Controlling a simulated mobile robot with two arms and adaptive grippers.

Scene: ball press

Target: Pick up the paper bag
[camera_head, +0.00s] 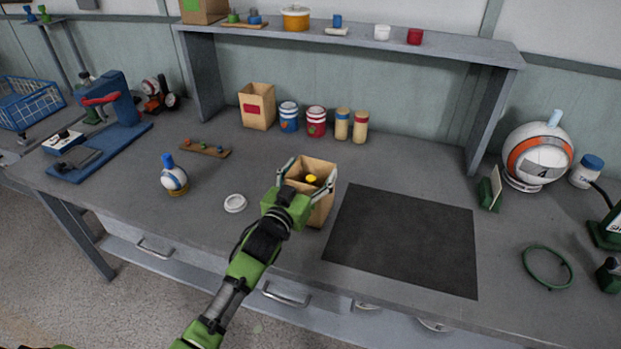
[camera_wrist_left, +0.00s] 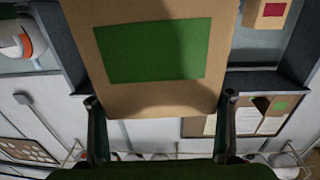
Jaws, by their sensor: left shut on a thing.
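A brown paper bag (camera_head: 320,213) with an open top is at the middle of the bench, near its front. A small yellow item (camera_head: 310,179) shows at its opening. My left gripper (camera_head: 308,180) is shut on the bag, with a finger on each side of it. In the left wrist view, the bag (camera_wrist_left: 170,95) shows a green label between the fingers (camera_wrist_left: 162,128). I cannot tell whether the bag's base touches the bench. My right gripper is not in view.
Another paper bag (camera_head: 257,106) with a red label stands behind, beside blue and red jars (camera_head: 302,120) and two tan jars. A dark mat (camera_head: 405,240) lies empty to the right. A white lid (camera_head: 235,203) and ball-shaped bottle (camera_head: 174,180) are left. A shelf (camera_head: 350,42) spans the back.

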